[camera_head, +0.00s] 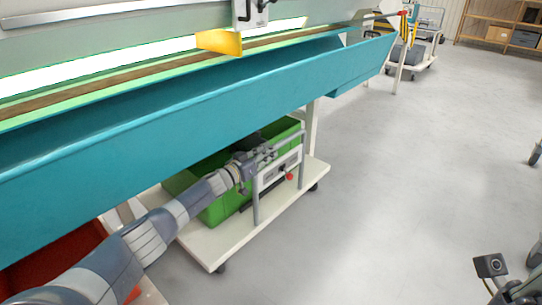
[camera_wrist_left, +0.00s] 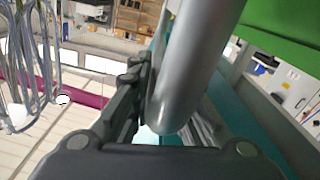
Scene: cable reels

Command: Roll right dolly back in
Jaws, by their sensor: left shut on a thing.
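The right dolly (camera_head: 211,249) is a white platform on dark castors with a green crate (camera_head: 213,211) on it. It stands partly under the teal bench, its front side out on the open floor. A grey tubular handle (camera_head: 256,206) rises at its front side. My left gripper (camera_head: 262,158) is shut on the handle's upper part. In the left wrist view the grey handle tube (camera_wrist_left: 195,65) lies against the dark fingers, and a green surface (camera_wrist_left: 285,32) shows beyond. Dark parts of my right arm show at the bottom right of the head view; its fingers cannot be made out.
The teal bench trough (camera_head: 190,120) hangs over the dolly, with a pale leg (camera_head: 311,125) behind it. A red bin (camera_head: 65,262) is at the lower left. A cart (camera_head: 425,55) and wooden shelves (camera_head: 500,30) stand far back.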

